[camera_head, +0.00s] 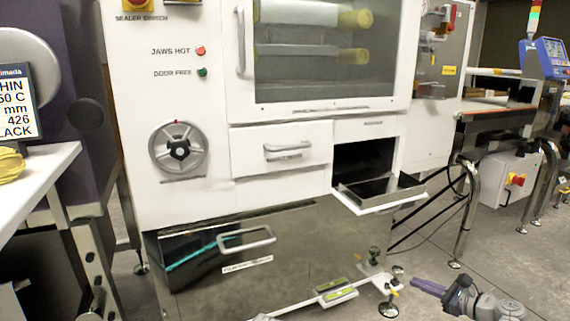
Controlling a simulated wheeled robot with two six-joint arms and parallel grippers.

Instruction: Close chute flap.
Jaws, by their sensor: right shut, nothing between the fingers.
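The chute flap (405,196) is a white panel with a dark inner face, on the front of the white machine at right of centre. It is tilted out and down, open, below a dark chute opening (362,160). My right gripper (418,284), with purple fingers, is at the lower right, well below and a little right of the flap and apart from it. Its fingers are shut and empty. My left gripper is not in view.
A closed drawer (255,150) with a handle is left of the chute. A shiny lower drawer (215,255) and levelling feet stand below. The conveyor (490,110) and its legs are at right; a white table (40,175) is at left.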

